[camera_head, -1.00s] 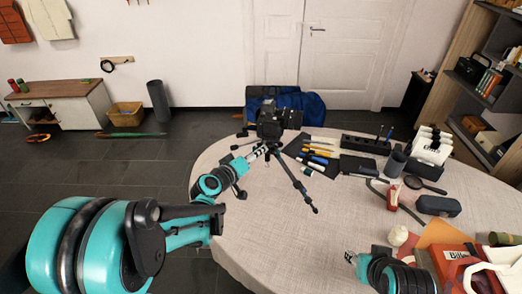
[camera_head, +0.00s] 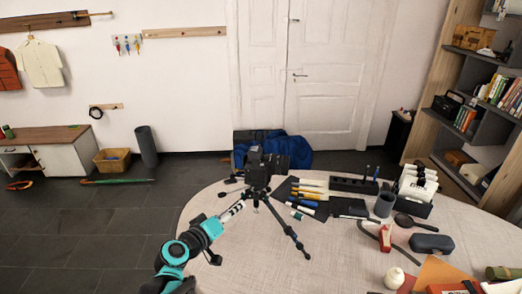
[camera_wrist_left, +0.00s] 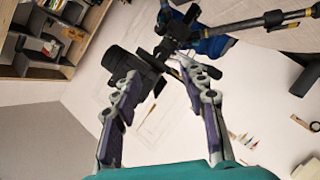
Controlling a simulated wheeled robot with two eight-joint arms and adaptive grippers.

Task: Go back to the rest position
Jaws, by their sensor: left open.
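A black camera on a small black tripod (camera_head: 262,165) stands on the round table (camera_head: 330,262), its legs spread. It also shows in the left wrist view (camera_wrist_left: 140,68), tilted in that picture, beyond my fingers. My left gripper (camera_head: 238,208) is beside the tripod on its left, its teal arm coming up from the bottom. In the left wrist view my left gripper (camera_wrist_left: 160,72) has its two fingers apart, with nothing visibly held between them. In the head view the small fingers overlap the tripod's legs, so the exact gap is hard to tell. My right gripper is not in view.
Several pens (camera_head: 308,190), a black organiser (camera_head: 353,186), a grey cup (camera_head: 384,205), a magnifier (camera_head: 410,221) and a dark case (camera_head: 431,243) lie on the table's right side. A bookshelf (camera_head: 455,140) stands at the right. Open floor (camera_head: 90,230) lies left of the table.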

